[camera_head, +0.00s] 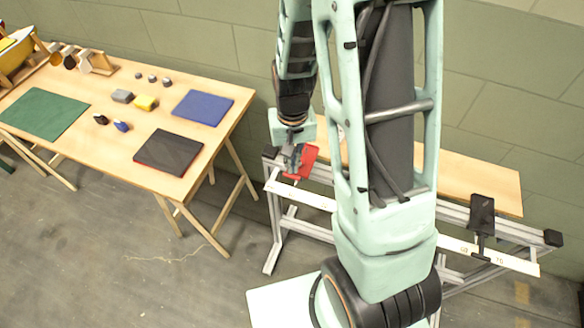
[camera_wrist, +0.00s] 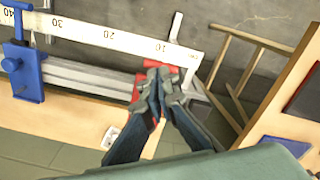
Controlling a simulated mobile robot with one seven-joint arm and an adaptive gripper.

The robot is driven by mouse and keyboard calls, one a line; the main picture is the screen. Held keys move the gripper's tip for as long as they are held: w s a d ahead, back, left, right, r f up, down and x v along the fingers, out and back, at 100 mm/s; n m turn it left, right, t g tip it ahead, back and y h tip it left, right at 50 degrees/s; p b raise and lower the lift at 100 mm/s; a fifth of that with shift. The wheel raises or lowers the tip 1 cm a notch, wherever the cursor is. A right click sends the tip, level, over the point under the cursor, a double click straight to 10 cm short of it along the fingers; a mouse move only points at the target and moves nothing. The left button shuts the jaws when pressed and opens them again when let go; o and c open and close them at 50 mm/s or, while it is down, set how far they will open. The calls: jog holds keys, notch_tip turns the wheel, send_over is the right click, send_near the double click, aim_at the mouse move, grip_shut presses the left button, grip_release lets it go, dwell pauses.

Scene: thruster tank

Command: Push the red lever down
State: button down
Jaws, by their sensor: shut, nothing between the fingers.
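The red lever (camera_head: 307,159) is at the left end of the metal rail frame, beside the white scale. My gripper (camera_head: 291,168) is at the lever, with its fingers closed together and nothing between them. In the wrist view, the fingertips (camera_wrist: 158,80) lie over the red lever (camera_wrist: 137,88), which shows on both sides of them near the low end of the scale. The fingers hide its middle. I cannot tell whether they touch it or how far it is tilted.
The white scale (camera_wrist: 110,37) runs along the rail. A blue clamp (camera_wrist: 22,72) sits on it, and a black one (camera_head: 482,213) is at the right. A wooden table (camera_head: 80,132) with mats and small blocks stands left. My arm hides the rail's middle.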

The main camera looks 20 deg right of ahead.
notch_tip(320, 180, up, 7)
jog(key=p, duration=0.4)
jog(key=shift+p, duration=0.35)
jog(key=shift+f, duration=0.1)
